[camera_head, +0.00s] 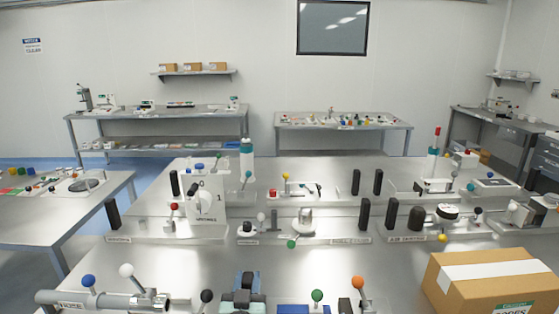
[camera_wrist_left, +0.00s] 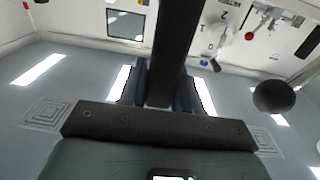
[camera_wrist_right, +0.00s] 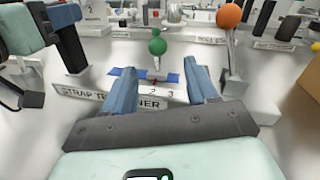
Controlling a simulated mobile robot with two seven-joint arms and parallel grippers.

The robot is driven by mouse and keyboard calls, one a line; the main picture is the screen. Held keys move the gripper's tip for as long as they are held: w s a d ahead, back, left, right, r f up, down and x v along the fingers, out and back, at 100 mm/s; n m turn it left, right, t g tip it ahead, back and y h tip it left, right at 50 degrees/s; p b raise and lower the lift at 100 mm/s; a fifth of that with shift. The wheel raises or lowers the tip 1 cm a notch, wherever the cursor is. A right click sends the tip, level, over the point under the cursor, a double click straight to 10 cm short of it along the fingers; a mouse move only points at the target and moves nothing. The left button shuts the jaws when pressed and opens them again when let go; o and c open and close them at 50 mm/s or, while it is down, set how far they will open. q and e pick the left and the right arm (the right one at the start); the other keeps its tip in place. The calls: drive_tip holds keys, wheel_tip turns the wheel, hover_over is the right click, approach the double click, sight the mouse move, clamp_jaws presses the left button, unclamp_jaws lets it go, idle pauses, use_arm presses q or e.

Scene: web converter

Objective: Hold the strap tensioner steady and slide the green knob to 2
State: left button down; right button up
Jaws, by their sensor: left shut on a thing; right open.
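The strap tensioner (camera_wrist_right: 105,98) is a pale base with a name label, a blue slider strip and printed numbers; 2 and 3 are readable. Its green knob (camera_wrist_right: 157,46) stands on a stem above the strip and also shows in the head view (camera_head: 317,296). The stem's foot is near the 2; its exact setting is unclear. My left gripper (camera_head: 242,283) is shut on the tensioner's black upright handle (camera_wrist_left: 175,50), which also shows in the right wrist view (camera_wrist_right: 72,52). My right gripper (camera_wrist_right: 164,73) is open and empty, its blue fingers either side of the knob's line, nearer the camera.
An orange-knobbed lever (camera_head: 358,283) stands just right of the green knob. A black-knobbed lever (camera_head: 206,296) is left of my left gripper. A cardboard box (camera_head: 490,280) sits at the front right. Several other fixtures with black posts stand behind.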

use_arm(q)
drive_tip(key=shift+a+f, duration=0.1)
drive_tip(key=shift+f, duration=0.3)
drive_tip(key=c, duration=0.7)
unclamp_jaws()
drive_tip(key=shift+r, duration=0.2)
drive_tip(key=shift+r, duration=0.1)
drive_tip(key=shift+s, duration=0.1)
drive_tip(key=s, duration=1.2)
drive_tip(key=shift+a, duration=0.15)
